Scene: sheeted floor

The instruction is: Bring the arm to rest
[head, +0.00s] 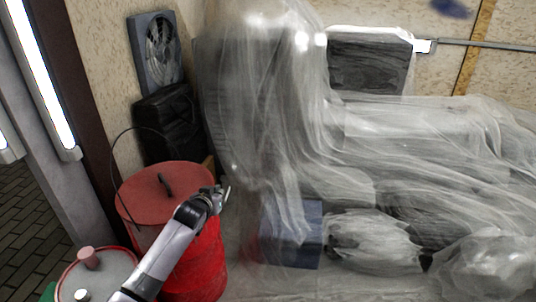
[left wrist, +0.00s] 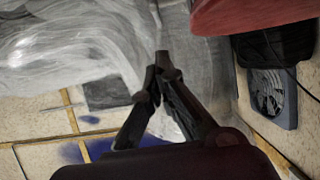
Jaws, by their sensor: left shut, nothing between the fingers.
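My left arm comes in from the bottom left in the head view. Its gripper (head: 224,196) is in front of the right side of the red lidded bin (head: 196,262). In the left wrist view the gripper (left wrist: 161,62) shows with its fingertips together and nothing between them. The bin's red rim (left wrist: 250,12) shows at the top right of that view. My right gripper is not in either view.
Sheet-covered furniture (head: 400,125) fills the middle and right. A dark blue box (head: 292,235) is right of the bin. A fan panel (head: 157,50) leans on the wall behind dark cases (head: 168,122). Another red container (head: 118,262) stands at the bottom left.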

